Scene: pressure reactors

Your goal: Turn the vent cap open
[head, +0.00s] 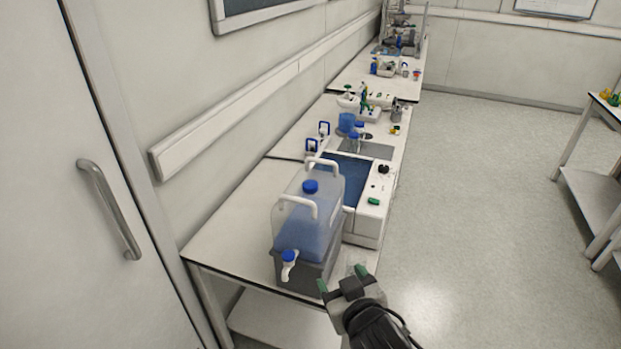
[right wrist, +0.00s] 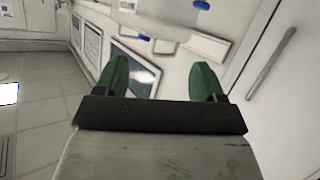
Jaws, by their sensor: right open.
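A translucent carboy of bluish liquid (head: 318,230) stands on a dark grey block (head: 305,271) at the near end of the bench. A blue cap (head: 310,186) sits on its top between white handles; I take it as the vent cap. A white tap with a blue top (head: 288,262) is low on its front. My right gripper (head: 341,279), with green fingertips, is open and empty, in front of and below the carboy, apart from it. In the right wrist view the open fingers (right wrist: 160,78) have nothing between them. My left gripper is not in view.
The bench (head: 230,235) runs along the left wall. Behind the carboy is a white device with a dark blue top (head: 372,204), then smaller labware. A door handle (head: 110,210) juts out at left. The floor (head: 480,200) to the right is clear.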

